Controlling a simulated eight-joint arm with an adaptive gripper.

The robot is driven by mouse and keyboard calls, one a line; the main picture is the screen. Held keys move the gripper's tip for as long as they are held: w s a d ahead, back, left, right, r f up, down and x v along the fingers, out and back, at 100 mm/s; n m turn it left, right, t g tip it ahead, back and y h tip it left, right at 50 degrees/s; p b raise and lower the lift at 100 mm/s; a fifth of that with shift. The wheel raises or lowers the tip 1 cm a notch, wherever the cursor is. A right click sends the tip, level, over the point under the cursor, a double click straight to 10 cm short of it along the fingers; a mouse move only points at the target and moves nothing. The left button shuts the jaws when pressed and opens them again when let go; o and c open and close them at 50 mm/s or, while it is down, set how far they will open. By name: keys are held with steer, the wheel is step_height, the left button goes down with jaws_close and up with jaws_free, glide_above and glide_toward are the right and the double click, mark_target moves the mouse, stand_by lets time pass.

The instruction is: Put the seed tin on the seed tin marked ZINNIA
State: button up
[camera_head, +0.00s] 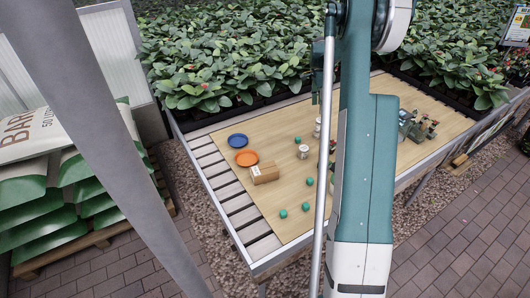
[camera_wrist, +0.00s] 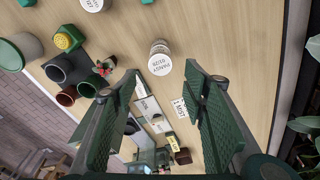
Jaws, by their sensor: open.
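A pale seed tin (camera_wrist: 160,62) with a lid lettered what looks like PANSY stands in the wrist view, just beyond and between my fingertips. A second pale tin (camera_wrist: 95,4) is cut off at the top edge; its lettering is only partly visible. I cannot read ZINNIA on any tin. In the head view, one small white tin (camera_head: 303,152) stands on the table, with another pale tin (camera_head: 317,131) behind it, close to my arm. My gripper (camera_wrist: 162,74) is open, with nothing between its fingers; in the head view my arm hides it.
Dark pots (camera_wrist: 60,68), a red-flowered plant (camera_wrist: 103,68) and a white card (camera_wrist: 180,107) lie near my fingers. The table's front is mostly clear.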

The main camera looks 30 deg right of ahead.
steer(key=s+a+r+n+t, duration=0.1)
steer(key=s+a+r+n, duration=0.25)
steer(key=a+r, duration=0.6)
steer(key=s+a+r+n+t, duration=0.25)
steer(key=a+r+n, duration=0.2)
steer(key=a, duration=0.95)
steer(key=s+a+r+n, duration=0.35)
steer(key=a+r, duration=0.45)
steer(key=a, duration=0.3)
steer(key=s+a+r+n+t, duration=0.25)
steer(key=s+a+n, duration=0.25)
steer(key=s+a, duration=0.9)
steer(key=s+a+f+n+t, duration=0.1)
steer(key=s+a+f+n, duration=0.1)
steer(key=s+a, duration=0.3)
steer(key=s+a+f+n+y, duration=0.1)
steer(key=s+a+f+n, duration=0.2)
steer(key=s+a, duration=0.3)
steer(key=shift+s+f+n+t, duration=0.35)
steer(key=shift+s+n, duration=0.3)
steer(key=shift+s, duration=0.55)
